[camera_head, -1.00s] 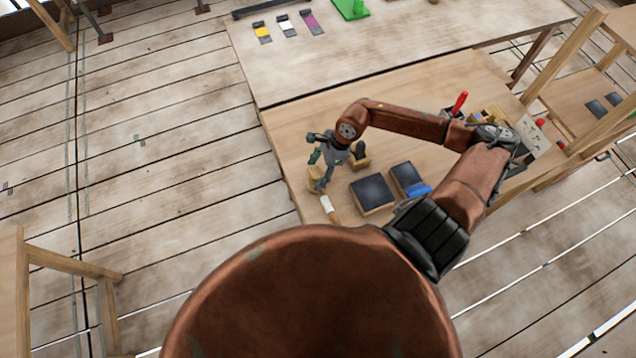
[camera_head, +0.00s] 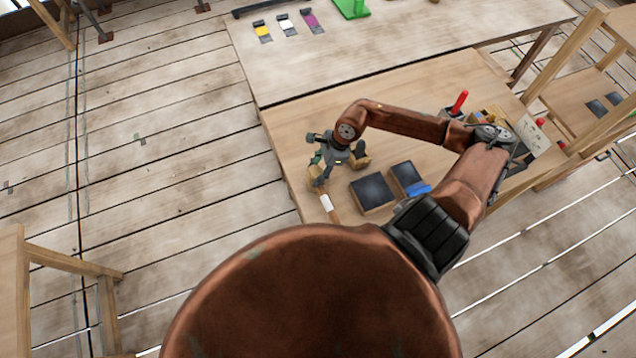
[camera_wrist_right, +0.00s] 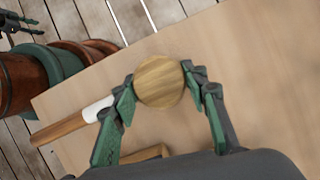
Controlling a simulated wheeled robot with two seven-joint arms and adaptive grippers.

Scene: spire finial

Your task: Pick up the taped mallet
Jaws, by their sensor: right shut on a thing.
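The taped mallet has a round wooden head (camera_wrist_right: 160,82) and a wooden handle with a white tape band (camera_head: 326,203). In the right wrist view the handle (camera_wrist_right: 62,128) points to the lower left. My right gripper (camera_wrist_right: 163,88) has its green fingers on both sides of the head and is shut on it. In the head view the right gripper (camera_head: 319,180) is at the table's left edge; its fingers partly cover the head. I cannot tell whether the mallet touches the table. Dark finger-like parts (camera_wrist_right: 22,22), perhaps my left gripper, show at the wrist view's upper left corner.
Two dark-topped blocks (camera_head: 372,192) stand on the table (camera_head: 300,135) just right of the mallet, one with a blue item (camera_head: 418,190). A small wooden block (camera_head: 358,160) is close by the gripper. A red-handled tool (camera_head: 460,101) stands farther right.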

